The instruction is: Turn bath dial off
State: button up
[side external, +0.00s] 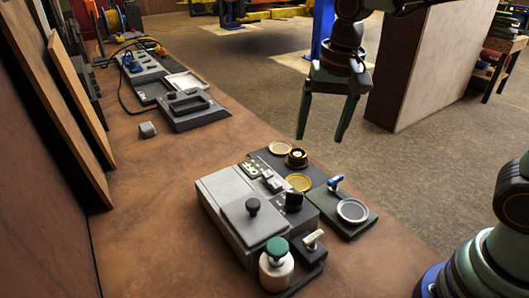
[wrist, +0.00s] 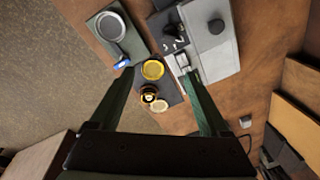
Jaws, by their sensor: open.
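The bath is a grey box (side external: 238,210) on the brown bench, with a flat lid and a black knob (side external: 253,206) on top. What looks like its dial, a black knob (side external: 293,202), sits on the box's right side. In the wrist view the dark dial (wrist: 174,33) shows near the top, beside the grey box (wrist: 210,45); its setting is too small to read. My gripper (side external: 319,139) is open and empty, pointing down, raised in the air behind and right of the bath. In the wrist view its fingers (wrist: 159,73) are spread, short of the dial.
A dark tray (side external: 345,222) with a round dish stands right of the bath. Brass and yellow round parts (side external: 298,182) lie behind it. A white jar with a green cap (side external: 276,265) stands in front. Bare bench lies left of the bath.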

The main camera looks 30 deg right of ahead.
aim_at(295, 192)
jog(key=a+f, duration=0.1)
jog(key=f, duration=0.4)
jog(key=w+a+f+m+g, duration=0.1)
jog(key=f, duration=0.3)
jog(key=a+f+m, duration=0.1)
jog(key=f, duration=0.4)
jog(key=shift+w+a+f+g, duration=0.3)
jog(key=shift+a, duration=0.05)
grip_shut()
